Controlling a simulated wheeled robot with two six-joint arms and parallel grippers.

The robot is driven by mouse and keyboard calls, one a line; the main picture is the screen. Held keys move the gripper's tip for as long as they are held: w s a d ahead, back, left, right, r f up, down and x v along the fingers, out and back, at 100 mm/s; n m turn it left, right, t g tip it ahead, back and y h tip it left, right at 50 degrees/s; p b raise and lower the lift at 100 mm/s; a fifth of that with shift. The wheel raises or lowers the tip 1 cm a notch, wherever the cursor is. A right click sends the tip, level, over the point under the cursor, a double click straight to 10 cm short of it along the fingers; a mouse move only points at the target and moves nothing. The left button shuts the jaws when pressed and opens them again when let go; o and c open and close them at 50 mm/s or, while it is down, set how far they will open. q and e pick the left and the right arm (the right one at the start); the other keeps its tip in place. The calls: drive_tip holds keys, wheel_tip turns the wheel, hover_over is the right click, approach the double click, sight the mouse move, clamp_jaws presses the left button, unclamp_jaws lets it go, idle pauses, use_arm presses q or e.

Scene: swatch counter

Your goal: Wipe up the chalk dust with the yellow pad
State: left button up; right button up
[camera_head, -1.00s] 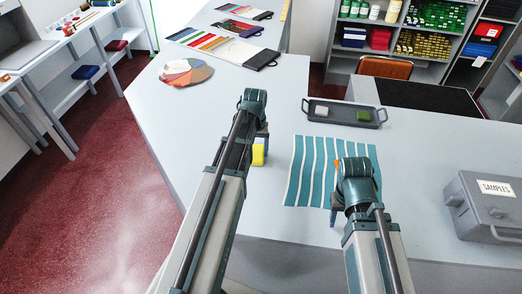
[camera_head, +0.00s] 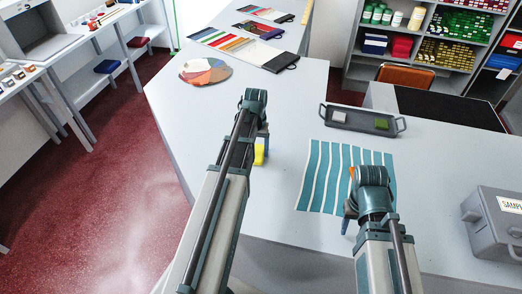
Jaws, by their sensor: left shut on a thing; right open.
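The yellow pad (camera_head: 259,155) shows as a small bright patch below my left gripper (camera_head: 262,143), at the counter's middle left. My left gripper is shut on the pad, and my arm hides part of both. I cannot tell whether the pad touches the counter (camera_head: 230,120). My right gripper (camera_head: 348,217) is open, over the front of a teal striped cloth (camera_head: 325,180), with its wrist hiding part of the cloth. I cannot make out any chalk dust on the pale counter top.
A dark tray (camera_head: 340,127) with a white block (camera_head: 338,116) and a green block (camera_head: 381,124) stands behind the cloth. A grey samples case (camera_head: 485,235) is at the right. A colour disc (camera_head: 206,71) and swatch cards (camera_head: 235,47) lie at the back left.

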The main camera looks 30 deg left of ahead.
sight(288, 158)
use_arm(q)
drive_tip(key=shift+w, duration=0.15)
drive_tip(key=shift+w+a, duration=0.2)
drive_tip(key=shift+w, duration=0.75)
drive_tip(key=shift+d, duration=0.1)
drive_tip(key=shift+w+d+f, duration=0.1)
drive_tip(key=shift+w+d, duration=0.05)
drive_tip(key=shift+d, duration=0.8)
drive_tip(key=shift+w+d, duration=0.1)
drive_tip(key=shift+d, duration=0.85)
use_arm(e)
drive_tip(key=shift+s+f, duration=0.1)
use_arm(q)
drive_tip(key=shift+w+d, duration=0.25)
drive_tip(key=shift+d, duration=0.7)
drive_tip(key=shift+w+d, duration=0.25)
drive_tip(key=shift+d, duration=0.65)
drive_tip(key=shift+w+d, duration=0.2)
drive_tip(key=shift+d, duration=0.7)
drive_tip(key=shift+w+d, duration=0.15)
drive_tip(key=shift+d, duration=0.75)
